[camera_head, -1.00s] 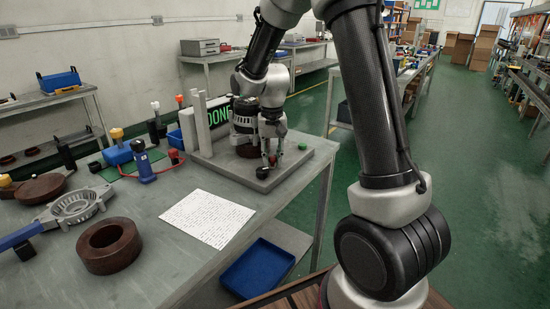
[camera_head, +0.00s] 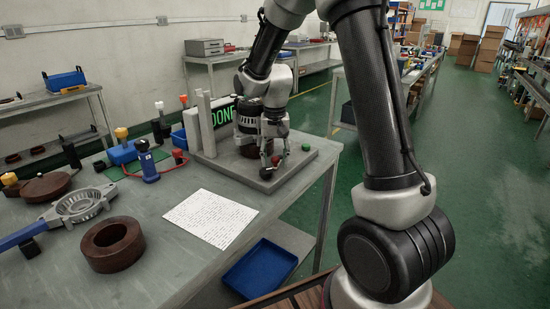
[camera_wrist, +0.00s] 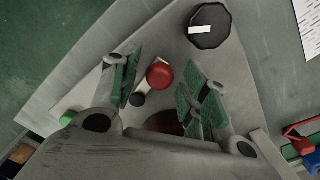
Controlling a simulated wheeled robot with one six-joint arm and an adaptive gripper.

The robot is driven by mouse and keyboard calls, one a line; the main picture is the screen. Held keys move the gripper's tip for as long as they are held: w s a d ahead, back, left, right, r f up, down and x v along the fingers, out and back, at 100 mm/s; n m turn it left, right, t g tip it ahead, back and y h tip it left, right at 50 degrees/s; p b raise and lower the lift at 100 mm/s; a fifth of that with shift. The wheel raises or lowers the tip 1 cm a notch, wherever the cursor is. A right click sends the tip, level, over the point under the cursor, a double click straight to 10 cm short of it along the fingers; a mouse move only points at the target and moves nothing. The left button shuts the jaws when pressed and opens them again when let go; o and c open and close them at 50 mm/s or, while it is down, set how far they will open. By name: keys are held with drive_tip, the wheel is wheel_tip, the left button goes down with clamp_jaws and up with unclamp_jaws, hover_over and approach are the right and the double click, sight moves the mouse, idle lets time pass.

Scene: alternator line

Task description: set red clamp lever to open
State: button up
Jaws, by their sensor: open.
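The red clamp lever shows as a red ball knob (camera_wrist: 159,73) on a pale arm with a dark end in the wrist view. In the head view, the red knob (camera_head: 276,160) is small and partly hidden by my gripper (camera_head: 274,158). My gripper (camera_wrist: 166,85) is open, with its green-padded fingers to either side of the red knob and visible gaps between. I cannot tell whether the fingers reach down to the knob's height. The alternator (camera_head: 248,122) stands upright on the grey fixture plate (camera_head: 322,145), behind my gripper.
A black knob with a white mark (camera_wrist: 208,27) is close to the fingers. A green button (camera_head: 306,147) sits on the plate's right. A paper sheet (camera_head: 210,217) lies flat in front.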

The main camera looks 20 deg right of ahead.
sight(275, 157)
wheel_tip(275, 157, up, 12)
idle(0.5)
idle(0.4)
drive_tip(key=s+d+r+n+t, duration=0.1)
drive_tip(key=s, duration=0.8)
drive_tip(key=s+d+r+n+t, duration=0.2)
drive_tip(key=s, duration=0.7)
drive_tip(key=s+d+r+n+t, duration=0.1)
drive_tip(key=s+d+r, duration=0.1)
drive_tip(key=s, duration=0.7)
drive_tip(key=shift+d+n, duration=0.25)
drive_tip(key=shift+n, duration=0.05)
idle(1.1)
